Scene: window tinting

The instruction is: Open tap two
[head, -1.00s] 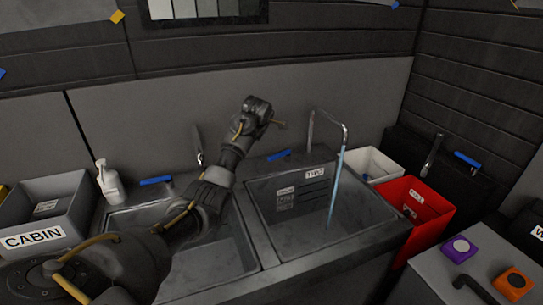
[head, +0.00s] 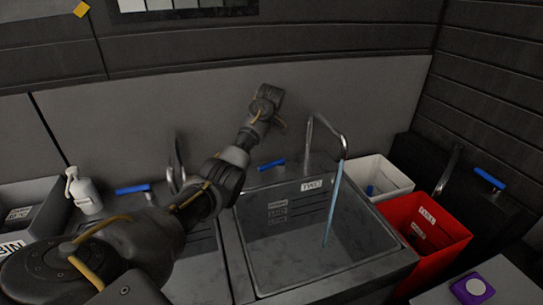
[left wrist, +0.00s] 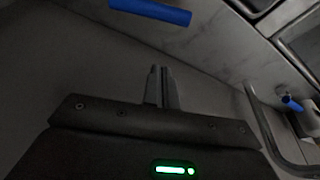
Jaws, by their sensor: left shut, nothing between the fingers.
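The sink basin labelled TWO (head: 312,185) is right of centre in the head view. Its curved metal tap (head: 327,130) stands behind it, and a pale blue stream of water (head: 333,205) runs from the spout into the basin. A blue lever (head: 272,164) sits on the back ledge, left of this tap. My left gripper (left wrist: 158,85) is shut and empty in the left wrist view, with a blue lever (left wrist: 150,12) beyond its fingertips. In the head view my left wrist is raised above and behind the lever; its fingertips are hard to make out there. My right gripper is not in view.
Another basin on the left has its own tap (head: 177,165) and blue lever (head: 133,189), partly behind my left arm. A white soap bottle (head: 84,190), a white bin (head: 378,178) and a red bin (head: 428,232) stand around the sinks. The grey wall is close behind.

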